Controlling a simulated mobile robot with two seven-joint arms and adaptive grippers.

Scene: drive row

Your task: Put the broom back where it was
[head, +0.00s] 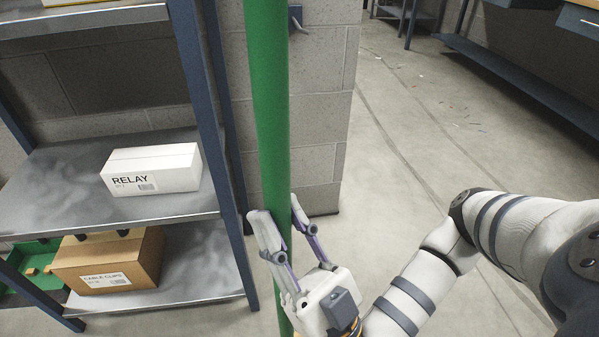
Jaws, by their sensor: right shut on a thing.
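The broom shows as a thick green handle (267,110) that stands nearly upright in the middle left of the head view. Its top runs out of the picture and its lower end leaves the bottom edge, so the broom head is not seen. My right gripper (272,218) is shut on the handle, with a finger on either side. My left gripper is not in view.
A metal shelf (60,205) with blue posts stands at the left, close to the handle. It holds a white RELAY box (152,170) and a brown CABLE CLIPS box (108,262). Bare floor (400,150) opens at the right, with small scraps near a blue bench (520,75).

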